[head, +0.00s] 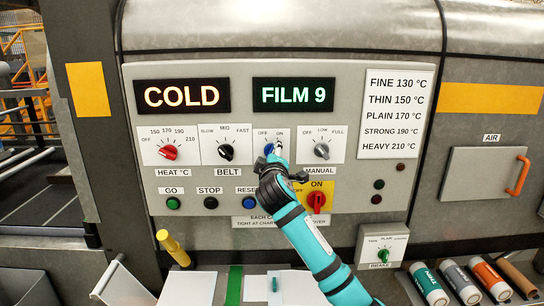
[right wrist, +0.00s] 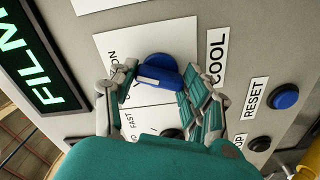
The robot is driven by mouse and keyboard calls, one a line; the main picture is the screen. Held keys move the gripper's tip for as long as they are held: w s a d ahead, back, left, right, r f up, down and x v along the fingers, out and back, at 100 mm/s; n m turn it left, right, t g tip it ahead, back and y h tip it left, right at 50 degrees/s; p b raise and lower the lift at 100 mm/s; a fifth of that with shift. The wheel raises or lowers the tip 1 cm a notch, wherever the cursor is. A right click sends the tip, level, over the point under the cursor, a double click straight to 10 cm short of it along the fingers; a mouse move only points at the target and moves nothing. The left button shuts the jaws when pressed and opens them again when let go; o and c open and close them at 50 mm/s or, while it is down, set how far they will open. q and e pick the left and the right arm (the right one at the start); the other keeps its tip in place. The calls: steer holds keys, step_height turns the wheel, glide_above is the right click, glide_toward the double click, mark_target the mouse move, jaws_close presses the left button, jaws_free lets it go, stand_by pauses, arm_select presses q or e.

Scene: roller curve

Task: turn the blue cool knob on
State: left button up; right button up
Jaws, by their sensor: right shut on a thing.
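The blue cool knob (head: 268,149) sits on a white OFF/ON plate below the FILM 9 display, mostly hidden by my right gripper (head: 274,162) in the head view. In the right wrist view the blue knob (right wrist: 158,72) shows between the two fingers of my right gripper (right wrist: 154,84), with the COOL label beside it. The gripper is shut on the knob. The knob's ridge shows, but I cannot tell for sure which mark it points to. My left gripper is not in view.
The black belt knob (head: 226,152) and grey manual knob (head: 321,150) flank the blue one. Below are the blue reset button (head: 250,202) and a red switch on a yellow plate (head: 317,200).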

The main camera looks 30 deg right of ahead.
steer(key=o, duration=1.2)
steer(key=shift+c, duration=0.2)
steer(key=v, duration=1.2)
steer(key=shift+f, duration=0.1)
